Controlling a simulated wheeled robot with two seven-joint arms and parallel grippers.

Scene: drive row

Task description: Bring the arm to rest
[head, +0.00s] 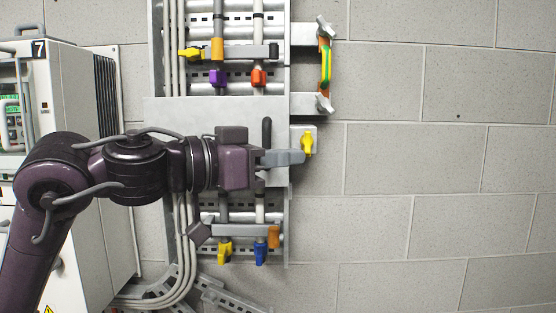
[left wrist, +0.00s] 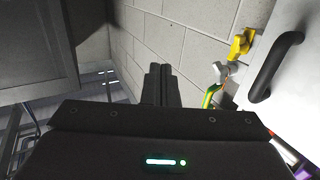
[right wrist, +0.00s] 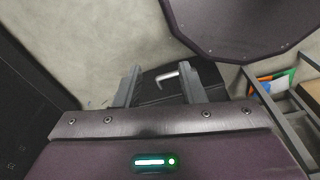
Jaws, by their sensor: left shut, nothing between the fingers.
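My left gripper (head: 302,157) reaches in from the left in the head view, level, in front of a grey plate (head: 180,112). Its fingers are closed together and hold nothing; in the left wrist view (left wrist: 161,72) they also show side by side. A black handle (head: 267,131) stands on the plate just above the fingers. A yellow knob (head: 307,143) is close by the fingertips; I cannot tell if they touch. My right gripper (right wrist: 158,76) shows only in the right wrist view, with its fingers apart and empty, pointing over the floor.
A white cabinet marked 7 (head: 34,82) stands at left, behind my left arm. Colored connectors, such as a purple one (head: 218,77), hang on cables above and below the plate. The block wall (head: 440,160) at right is bare.

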